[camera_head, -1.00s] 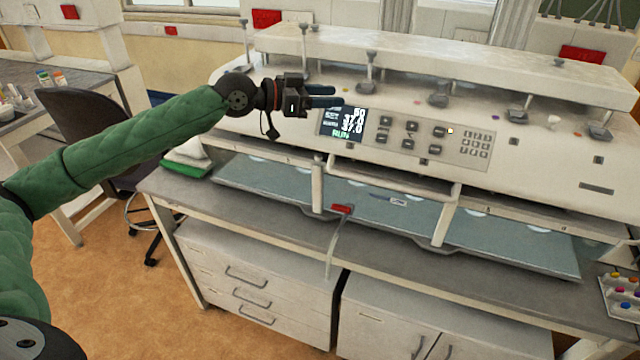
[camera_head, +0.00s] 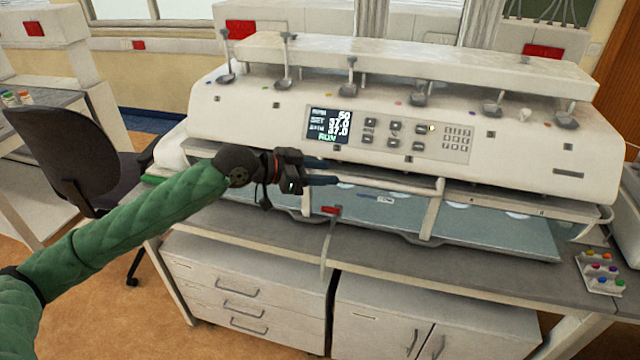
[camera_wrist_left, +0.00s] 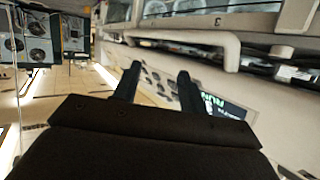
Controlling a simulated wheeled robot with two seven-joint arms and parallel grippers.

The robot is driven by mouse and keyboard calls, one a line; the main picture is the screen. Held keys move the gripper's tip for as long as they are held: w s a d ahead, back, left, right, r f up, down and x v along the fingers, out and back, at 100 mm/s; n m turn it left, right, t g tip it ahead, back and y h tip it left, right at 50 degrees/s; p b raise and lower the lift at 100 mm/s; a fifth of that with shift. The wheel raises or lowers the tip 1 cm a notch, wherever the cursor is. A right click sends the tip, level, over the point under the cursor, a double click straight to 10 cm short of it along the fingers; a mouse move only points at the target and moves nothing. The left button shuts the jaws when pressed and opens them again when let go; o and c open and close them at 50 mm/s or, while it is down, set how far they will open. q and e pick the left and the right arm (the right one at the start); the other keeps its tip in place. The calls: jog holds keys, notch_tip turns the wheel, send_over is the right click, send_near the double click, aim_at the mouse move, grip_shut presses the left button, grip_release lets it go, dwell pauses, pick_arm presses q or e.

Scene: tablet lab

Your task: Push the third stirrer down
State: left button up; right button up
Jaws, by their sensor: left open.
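The white lab machine (camera_head: 455,165) has a row of metal stirrers along its sloping top. Counted from the left, the third stirrer (camera_head: 349,80) stands above the display (camera_head: 329,124), with its wide foot near the machine's surface. My left gripper (camera_head: 331,172) is below and in front of that stirrer, just under the display and apart from the stirrer. Its two dark fingers are apart and empty, as the left wrist view (camera_wrist_left: 158,82) also shows. The stirrers cannot be made out in the wrist view. My right gripper is not in view.
A pale rail (camera_head: 390,186) runs in front of the machine, close to my left fingers. A red-handled tap (camera_head: 331,211) is below. A small rack (camera_head: 602,272) with coloured pieces stands at the right. A dark chair (camera_head: 62,150) stands at the left.

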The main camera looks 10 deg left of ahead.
pick_arm(q)
jog(key=shift+s+d+f, duration=0.2)
jog(key=shift+s+f, duration=0.15)
jog(key=shift+f, duration=0.2)
jog(key=shift+s+d+f, duration=0.2)
jog(key=shift+s+f, duration=0.1)
jog(key=shift+f, duration=0.2)
